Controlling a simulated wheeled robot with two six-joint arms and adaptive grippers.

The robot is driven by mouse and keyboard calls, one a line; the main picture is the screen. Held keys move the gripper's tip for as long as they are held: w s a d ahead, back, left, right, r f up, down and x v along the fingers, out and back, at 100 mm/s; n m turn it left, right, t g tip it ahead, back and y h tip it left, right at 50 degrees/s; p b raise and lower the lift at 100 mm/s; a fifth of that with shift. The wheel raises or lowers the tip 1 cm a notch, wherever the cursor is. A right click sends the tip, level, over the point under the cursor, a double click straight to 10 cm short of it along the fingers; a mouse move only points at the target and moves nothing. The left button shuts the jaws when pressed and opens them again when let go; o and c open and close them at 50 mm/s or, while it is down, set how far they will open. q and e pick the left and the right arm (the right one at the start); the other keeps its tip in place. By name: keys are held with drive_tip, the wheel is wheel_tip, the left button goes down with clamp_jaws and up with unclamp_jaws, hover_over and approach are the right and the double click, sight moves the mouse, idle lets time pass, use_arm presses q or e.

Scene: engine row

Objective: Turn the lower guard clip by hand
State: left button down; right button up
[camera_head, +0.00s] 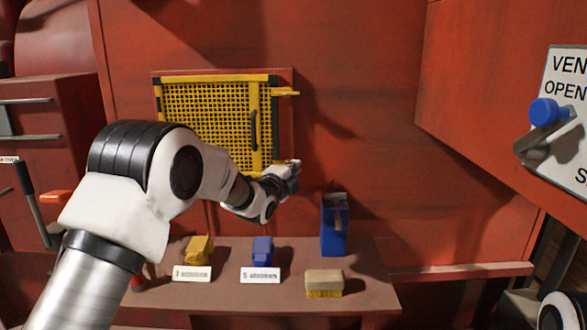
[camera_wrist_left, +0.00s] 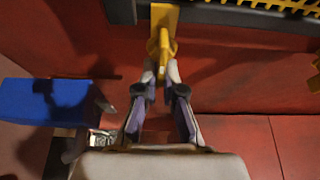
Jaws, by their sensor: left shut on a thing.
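A yellow mesh guard (camera_head: 205,103) is set in the red wall, with a dark vertical handle near its right side. A yellow upper clip (camera_head: 285,92) lies level across its upper right edge. The lower guard clip (camera_wrist_left: 162,22) is yellow and shows in the left wrist view beside the guard's dark edge. My left gripper (camera_head: 292,168) is at the guard's lower right corner and hides most of this clip in the head view. In the wrist view its fingertips (camera_wrist_left: 161,76) are shut on the clip's narrow tab. My right gripper is out of view.
A shelf (camera_head: 375,291) below holds a yellow block (camera_head: 199,250), a small blue block (camera_head: 262,250), a tall blue box (camera_head: 334,230) and a tan brush-like block (camera_head: 324,281). A blue-knobbed lever (camera_head: 545,112) stands out from a sign at right. The wall right of the guard is bare.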

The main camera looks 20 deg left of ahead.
use_arm(q)
drive_tip(key=shift+f, duration=0.4)
drive_tip(key=c, duration=1.5)
unclamp_jaws()
drive_tip(key=shift+o, duration=1)
drive_tip(key=shift+s+r, duration=0.1)
drive_tip(key=shift+r, duration=0.1)
drive_tip(key=s+a, duration=0.1)
drive_tip(key=s, duration=1.1)
drive_tip(key=shift+a, duration=0.15)
